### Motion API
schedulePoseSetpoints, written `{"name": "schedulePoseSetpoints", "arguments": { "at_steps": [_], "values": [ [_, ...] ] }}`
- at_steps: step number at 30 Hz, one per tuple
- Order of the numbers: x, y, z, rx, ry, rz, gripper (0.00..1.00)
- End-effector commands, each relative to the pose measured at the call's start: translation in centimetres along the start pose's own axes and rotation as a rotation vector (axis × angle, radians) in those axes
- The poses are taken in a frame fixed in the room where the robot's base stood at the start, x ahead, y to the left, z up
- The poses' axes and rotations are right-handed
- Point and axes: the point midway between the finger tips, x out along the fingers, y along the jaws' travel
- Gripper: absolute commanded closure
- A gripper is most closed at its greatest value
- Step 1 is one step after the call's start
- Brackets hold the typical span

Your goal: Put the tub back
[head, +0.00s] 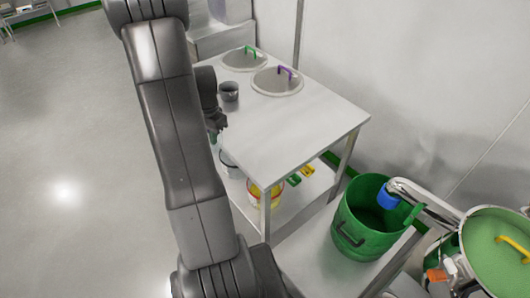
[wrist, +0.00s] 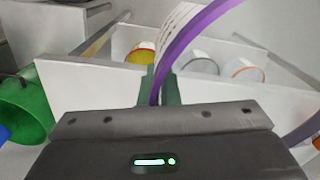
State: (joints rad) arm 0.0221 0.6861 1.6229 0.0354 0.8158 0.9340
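My gripper (wrist: 161,88) shows in the wrist view, its two green fingers close together on either side of a curved purple band (wrist: 196,33). The band looks like the rim or handle of a tub; I cannot tell which. It runs out of the top of the picture, and purple shows again at the right edge. A white surface with printed text (wrist: 178,20) lies beside the band. In the head view my arm hides most of the gripper and whatever it holds, beside the steel table's left edge.
The steel table (head: 290,135) bears two round lids and a small grey cup (head: 229,91). Its lower shelf (head: 297,212) holds a yellow tub (head: 254,192) and a pale tub (head: 229,163). A green bucket (head: 364,236) stands at right. Open floor (head: 70,130) lies left.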

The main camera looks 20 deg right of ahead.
Motion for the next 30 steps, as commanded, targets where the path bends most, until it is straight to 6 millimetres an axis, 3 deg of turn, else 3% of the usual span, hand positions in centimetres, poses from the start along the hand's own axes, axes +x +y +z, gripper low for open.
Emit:
{"name": "schedulePoseSetpoints", "arguments": {
  "at_steps": [21, 30],
  "values": [
    [-6.2, 7.4, -4.6, 1.157, 0.048, -0.015, 1.00],
    [-8.1, 10.0, -5.3, 1.513, 0.064, -0.025, 1.00]
  ]
}}
